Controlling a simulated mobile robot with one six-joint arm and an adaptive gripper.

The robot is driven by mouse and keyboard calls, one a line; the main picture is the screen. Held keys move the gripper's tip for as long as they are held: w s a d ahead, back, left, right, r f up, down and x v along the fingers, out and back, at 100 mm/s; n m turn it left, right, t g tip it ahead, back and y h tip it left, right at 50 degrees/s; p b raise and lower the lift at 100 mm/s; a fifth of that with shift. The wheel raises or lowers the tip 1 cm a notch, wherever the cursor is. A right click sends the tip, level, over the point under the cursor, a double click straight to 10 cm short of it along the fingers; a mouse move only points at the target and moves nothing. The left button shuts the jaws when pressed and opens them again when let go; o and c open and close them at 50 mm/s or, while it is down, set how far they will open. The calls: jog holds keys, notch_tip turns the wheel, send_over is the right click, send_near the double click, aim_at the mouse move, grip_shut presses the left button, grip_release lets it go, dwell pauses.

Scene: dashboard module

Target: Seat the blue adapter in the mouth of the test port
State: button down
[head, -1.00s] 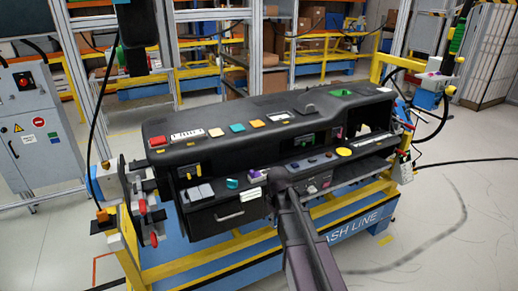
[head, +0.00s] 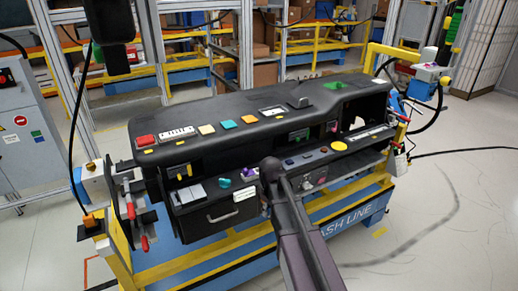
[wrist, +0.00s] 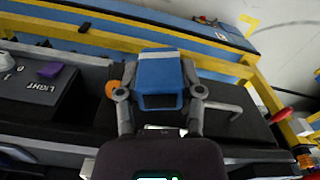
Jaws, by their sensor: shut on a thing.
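In the wrist view, the blue adapter (wrist: 160,72), a boxy blue piece with a pale band, sits between the two fingers of my gripper (wrist: 158,96). The fingers press on its left and right sides. In the head view my gripper (head: 270,166) is in front of the middle of the black dashboard module (head: 215,150); the adapter is hidden there behind my arm. I cannot clearly pick out the test port in either view.
A drawer front with a grey handle (head: 225,216) lies left of my arm; a handle (wrist: 224,107) shows beside the adapter in the wrist view. A purple piece (head: 250,173) and a teal piece (head: 224,183) stand on the ledge. A yellow disc (head: 339,146) lies to the right.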

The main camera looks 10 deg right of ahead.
jog(key=w+r+m+p, duration=0.3)
jog(key=w+r+p, duration=1.3)
jog(key=shift+a+f, duration=0.1)
jog(key=shift+f, duration=0.1)
jog(key=shift+f+b, duration=2.8)
jog(key=shift+b, duration=0.15)
jog(key=shift+f+b, duration=1.2)
jog(key=shift+b, duration=0.05)
jog(key=shift+w+r, duration=0.1)
jog(key=shift+r, duration=0.1)
dwell(0.4)
jog(key=shift+r+p, duration=0.75)
jog(key=shift+p, duration=0.2)
dwell(0.5)
